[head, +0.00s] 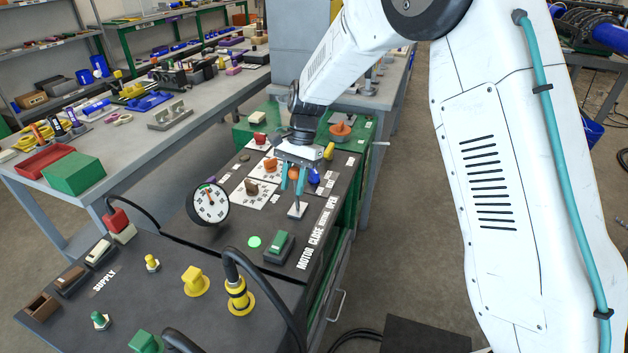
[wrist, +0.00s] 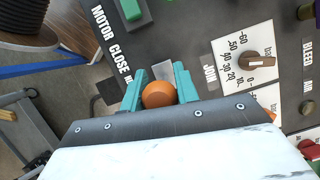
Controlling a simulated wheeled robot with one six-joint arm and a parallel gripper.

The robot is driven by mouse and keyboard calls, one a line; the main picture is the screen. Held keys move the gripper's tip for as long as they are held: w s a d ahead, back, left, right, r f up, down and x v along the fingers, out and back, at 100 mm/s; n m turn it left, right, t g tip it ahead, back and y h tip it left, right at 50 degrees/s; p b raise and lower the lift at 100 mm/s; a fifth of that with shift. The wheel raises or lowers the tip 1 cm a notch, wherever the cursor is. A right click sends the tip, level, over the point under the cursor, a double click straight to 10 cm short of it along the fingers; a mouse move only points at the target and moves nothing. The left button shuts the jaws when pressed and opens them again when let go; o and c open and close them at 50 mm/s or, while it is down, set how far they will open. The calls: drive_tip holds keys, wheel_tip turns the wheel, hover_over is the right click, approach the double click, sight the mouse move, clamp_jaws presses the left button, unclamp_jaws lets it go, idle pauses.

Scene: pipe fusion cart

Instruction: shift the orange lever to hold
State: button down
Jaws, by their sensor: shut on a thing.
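My gripper (head: 292,184) is over the dark panel, its teal fingers pointing down. In the wrist view they are shut on an orange ball knob (wrist: 159,94), one finger on each side. The knob also shows between the fingers in the head view (head: 294,173). A pale plate (head: 297,209) lies below the fingertips, beside the lettering CLOSE NEUTRAL OPEN (head: 322,232). A separate orange pointer knob (head: 270,165) sits on a white card to the left, partly hidden by my gripper in the wrist view. I cannot read a hold mark.
A brown dial knob (head: 252,189) on a white scale, a round gauge (head: 208,202) and a green rocker switch (head: 279,245) stand nearby. A blue knob (head: 314,176) is close on the right. Another orange handle (head: 341,128) stands behind. A black cable (head: 262,277) arches in front.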

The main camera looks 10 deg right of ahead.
drive_tip(key=shift+w+d+r+g+y, duration=0.1)
drive_tip(key=shift+w+g+y, duration=0.2)
drive_tip(key=shift+w+g, duration=0.1)
drive_tip(key=c, duration=1.1)
unclamp_jaws()
drive_tip(key=shift+o, duration=0.2)
drive_tip(key=v, duration=0.7)
drive_tip(key=shift+r, duration=0.35)
drive_tip(key=shift+w+d, duration=0.1)
drive_tip(key=shift+d, duration=0.05)
